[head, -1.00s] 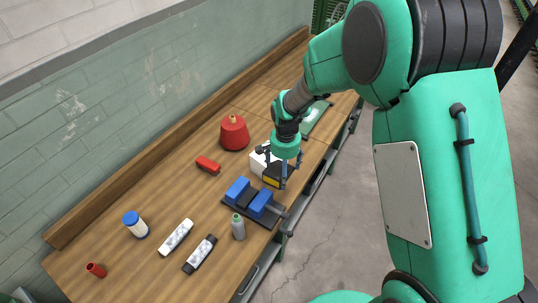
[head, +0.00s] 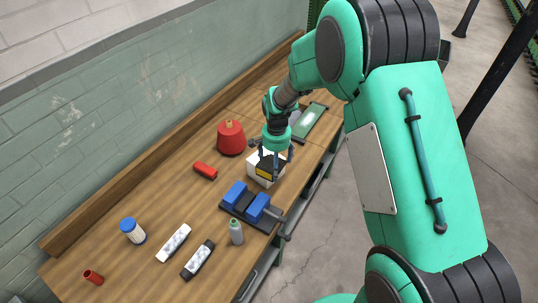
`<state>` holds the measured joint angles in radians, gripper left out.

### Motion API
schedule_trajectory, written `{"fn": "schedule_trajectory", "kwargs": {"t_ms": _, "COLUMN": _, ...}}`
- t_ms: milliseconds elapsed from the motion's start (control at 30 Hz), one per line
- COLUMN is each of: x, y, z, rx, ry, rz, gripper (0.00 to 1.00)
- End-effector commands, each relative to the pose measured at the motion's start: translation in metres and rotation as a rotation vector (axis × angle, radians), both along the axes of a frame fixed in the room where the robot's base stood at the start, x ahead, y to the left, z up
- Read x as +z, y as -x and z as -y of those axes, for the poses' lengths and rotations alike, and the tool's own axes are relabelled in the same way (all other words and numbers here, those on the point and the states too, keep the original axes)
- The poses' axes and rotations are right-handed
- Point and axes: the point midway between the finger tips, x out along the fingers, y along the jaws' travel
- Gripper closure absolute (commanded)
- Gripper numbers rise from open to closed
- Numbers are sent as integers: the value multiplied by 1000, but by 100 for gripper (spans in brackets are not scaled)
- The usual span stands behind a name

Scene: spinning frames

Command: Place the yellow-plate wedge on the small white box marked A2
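The wedge (head: 266,171) is a small black block with a yellow plate on its face. In the head view it is at or just above the top of a small white box (head: 261,181), right of the table's middle. I cannot tell whether it touches the box, and I cannot read any mark on the box. My gripper (head: 274,168) points down, with its fingers around the wedge, and looks shut on it. The wedge and fingers hide part of the box's top.
A blue-jawed vise (head: 245,204) stands close in front of the box, with a grey-green bottle (head: 236,233) nearby. A green tray (head: 309,121) lies behind my gripper.

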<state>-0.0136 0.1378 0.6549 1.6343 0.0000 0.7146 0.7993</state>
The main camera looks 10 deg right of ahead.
Motion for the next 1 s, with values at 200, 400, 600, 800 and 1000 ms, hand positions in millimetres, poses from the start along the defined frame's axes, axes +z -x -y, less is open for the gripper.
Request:
{"fn": "schedule_trajectory", "kwargs": {"t_ms": 200, "x": -3, "y": -36, "z": 0, "rx": 0, "ry": 0, "rz": 1, "gripper": 52}}
{"fn": "schedule_trajectory", "kwargs": {"t_ms": 400, "x": -6, "y": -65, "z": -1, "rx": 0, "ry": 0, "rz": 0, "gripper": 52}}
{"fn": "schedule_trajectory", "kwargs": {"t_ms": 600, "x": -6, "y": -85, "z": -1, "rx": 0, "ry": 0, "rz": 3, "gripper": 52}}
{"fn": "schedule_trajectory", "kwargs": {"t_ms": 800, "x": -7, "y": -89, "z": -1, "rx": 0, "ry": 0, "rz": 1, "gripper": 52}}
{"fn": "schedule_trajectory", "kwargs": {"t_ms": 1000, "x": -7, "y": -88, "z": -1, "rx": 0, "ry": 0, "rz": 1, "gripper": 52}}
